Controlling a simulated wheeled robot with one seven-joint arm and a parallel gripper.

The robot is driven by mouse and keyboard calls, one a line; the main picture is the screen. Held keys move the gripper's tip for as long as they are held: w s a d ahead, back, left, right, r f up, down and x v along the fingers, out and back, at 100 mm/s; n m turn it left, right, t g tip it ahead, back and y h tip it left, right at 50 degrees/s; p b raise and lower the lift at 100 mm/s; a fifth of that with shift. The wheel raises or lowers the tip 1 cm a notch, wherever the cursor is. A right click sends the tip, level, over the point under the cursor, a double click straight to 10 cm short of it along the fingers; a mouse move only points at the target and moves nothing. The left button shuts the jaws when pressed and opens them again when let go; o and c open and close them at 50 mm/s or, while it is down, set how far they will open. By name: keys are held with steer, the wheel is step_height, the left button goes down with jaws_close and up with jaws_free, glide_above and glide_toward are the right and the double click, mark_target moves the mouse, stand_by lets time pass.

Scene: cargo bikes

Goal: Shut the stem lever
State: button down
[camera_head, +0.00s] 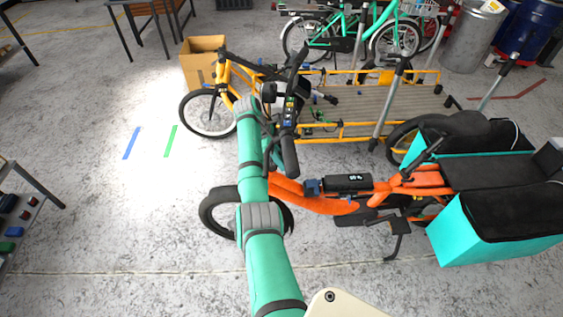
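The orange cargo bike (410,185) stands in the middle, its front wheel (217,212) at the left. Its handlebar (289,150) with black grips runs away from me, with small coloured parts near its middle. My teal arm (262,262) reaches up over the front of this bike and ends beside the handlebar. My gripper is at this far end among dark parts; I cannot make out its fingers or whether it touches anything. I cannot pick out the stem lever; it is hidden by my arm or too small to see.
A yellow cargo bike (338,131) with a long flat deck stands just behind. A cardboard box (201,62) is behind its front wheel. Teal panniers (463,234) hang at the orange bike's rear. A shelf with small bins (15,232) stands at the left edge.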

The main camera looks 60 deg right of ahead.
steer(key=shift+s+f, duration=0.15)
steer(key=c, duration=1.8)
jaws_free()
steer(key=shift+d, duration=0.1)
steer(key=shift+c, duration=0.2)
